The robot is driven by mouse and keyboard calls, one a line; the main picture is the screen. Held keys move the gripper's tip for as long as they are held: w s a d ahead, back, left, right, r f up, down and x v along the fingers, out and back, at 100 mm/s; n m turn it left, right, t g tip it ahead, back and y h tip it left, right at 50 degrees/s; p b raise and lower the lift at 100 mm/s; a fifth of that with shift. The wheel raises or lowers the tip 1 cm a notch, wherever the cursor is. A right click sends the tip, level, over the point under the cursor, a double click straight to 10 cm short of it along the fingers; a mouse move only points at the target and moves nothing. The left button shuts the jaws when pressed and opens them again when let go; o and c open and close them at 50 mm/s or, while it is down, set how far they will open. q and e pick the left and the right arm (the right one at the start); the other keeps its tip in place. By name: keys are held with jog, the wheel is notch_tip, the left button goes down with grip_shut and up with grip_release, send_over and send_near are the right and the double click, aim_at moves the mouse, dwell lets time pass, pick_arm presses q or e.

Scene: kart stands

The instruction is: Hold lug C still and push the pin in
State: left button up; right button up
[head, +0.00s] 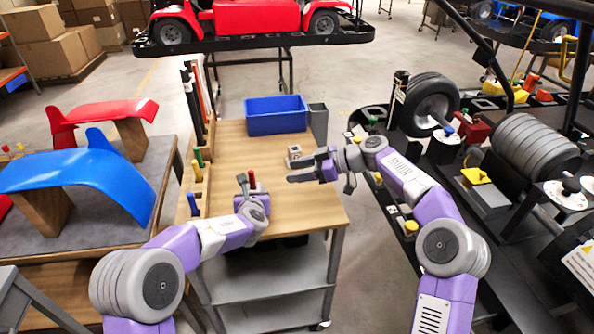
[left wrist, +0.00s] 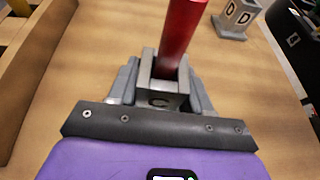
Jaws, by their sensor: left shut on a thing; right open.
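Lug C (left wrist: 160,101) is a grey metal block with a dark C on its near face, on the wooden trolley top. My left gripper (left wrist: 160,88) is shut on it, with a finger on each side; the gripper also shows in the head view (head: 250,188). A red pin (left wrist: 183,32) stands up from lug C's slot and leans slightly right in the left wrist view; it also shows in the head view (head: 252,179). How deep it sits cannot be told. My right gripper (head: 309,168) is open and empty, to the right of the pin, near lug D.
Lug D (left wrist: 237,16) stands farther back on the trolley top (head: 235,145); it also shows in the head view (head: 294,153). A blue bin (head: 276,116) sits at the back. A wooden rack (head: 189,172) with coloured handles runs along the left edge. The trolley's front is mostly clear.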

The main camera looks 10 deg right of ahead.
pick_arm(q)
jog(key=o, duration=1.3)
jog(key=shift+o, duration=0.2)
